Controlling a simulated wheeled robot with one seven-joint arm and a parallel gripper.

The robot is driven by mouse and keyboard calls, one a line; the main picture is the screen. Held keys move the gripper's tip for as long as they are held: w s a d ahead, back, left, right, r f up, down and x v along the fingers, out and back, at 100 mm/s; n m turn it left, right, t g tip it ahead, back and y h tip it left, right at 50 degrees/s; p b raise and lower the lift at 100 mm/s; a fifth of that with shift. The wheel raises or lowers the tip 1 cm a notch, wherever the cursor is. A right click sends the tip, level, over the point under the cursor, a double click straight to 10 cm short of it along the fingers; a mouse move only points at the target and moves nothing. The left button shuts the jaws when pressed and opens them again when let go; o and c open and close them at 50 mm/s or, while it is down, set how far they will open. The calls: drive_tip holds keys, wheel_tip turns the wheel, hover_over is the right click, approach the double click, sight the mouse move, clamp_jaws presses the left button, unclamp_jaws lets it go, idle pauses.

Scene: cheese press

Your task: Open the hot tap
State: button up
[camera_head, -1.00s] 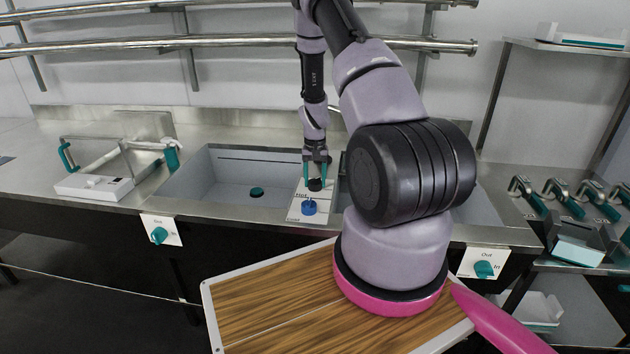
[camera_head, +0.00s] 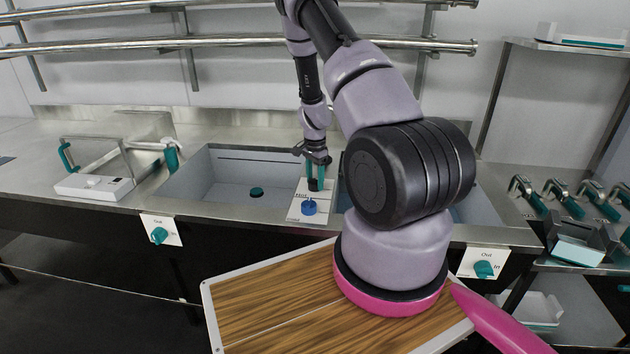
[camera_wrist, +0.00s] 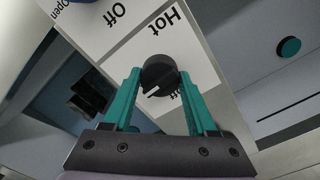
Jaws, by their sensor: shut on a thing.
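The hot tap is a round black knob (camera_wrist: 159,74) on a white panel, beside the printed word "Hot". Its white pointer mark shows near the lower left of the knob in the wrist view, a little aside from a partly hidden "Off". My gripper (camera_wrist: 160,82) has teal fingers on both sides of the knob and is shut on it.
A blue knob (camera_head: 309,207) sits nearer on the same panel. A sink basin (camera_head: 230,185) with a teal plug (camera_head: 256,192) lies left of it, and another basin is partly behind my arm. Teal Out/In knobs (camera_head: 159,235) are on the counter front. A wooden board (camera_head: 270,310) is in front.

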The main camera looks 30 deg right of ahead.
drive_tip(key=shift+m, duration=0.4)
drive_tip(key=o, duration=1.4)
drive_tip(key=shift+c, duration=0.2)
drive_tip(key=shift+r, duration=0.1)
wheel_tip(320, 180, up, 11)
drive_tip(key=shift+f, duration=0.2)
drive_tip(key=shift+r, duration=0.1)
